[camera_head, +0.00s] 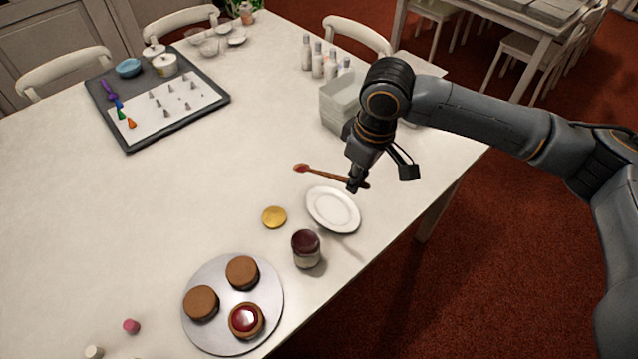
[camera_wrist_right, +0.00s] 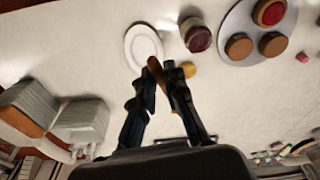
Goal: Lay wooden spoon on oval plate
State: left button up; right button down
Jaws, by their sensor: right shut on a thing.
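The wooden spoon (camera_head: 322,175) has a red-smeared bowl end that points left. My right gripper (camera_head: 354,183) is shut on its handle and holds it beside the far edge of the oval plate. The spoon's handle shows between the fingers in the right wrist view (camera_wrist_right: 154,68). The white oval plate (camera_head: 333,210) lies empty on the table near its right edge; it also shows in the right wrist view (camera_wrist_right: 143,46). I cannot tell exactly how high the spoon is above the table. My left gripper is not in view.
A jam jar (camera_head: 306,249) and a gold lid (camera_head: 274,217) stand near the plate. A round turntable (camera_head: 270,290) bears several small cakes. Stacked containers (camera_head: 338,105) and bottles (camera_head: 318,62) are behind my gripper. A dark tray (camera_head: 130,143) lies far left. The table's middle is clear.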

jog(key=d+f+m+t, duration=0.1)
jog(key=d+f+m, duration=0.3)
jog(key=d+m, duration=0.25)
jog(key=w+f+n, duration=0.1)
jog(key=f, duration=0.4)
jog(key=a+f+n+p, duration=0.1)
jog(key=f+n, duration=0.1)
jog(key=f, duration=0.3)
jog(key=w+f+n+y+p, duration=0.1)
jog(key=f, duration=0.5)
jog(key=shift+w+a+f+t, duration=0.1)
jog(key=shift+w+a+t, duration=0.25)
jog(key=shift+a+t, duration=0.05)
notch_tip(320, 180, down, 4)
jog(key=b, duration=0.4)
jog(key=shift+f+b, duration=0.1)
jog(key=shift+b, duration=0.3)
jog(key=shift+f, duration=0.3)
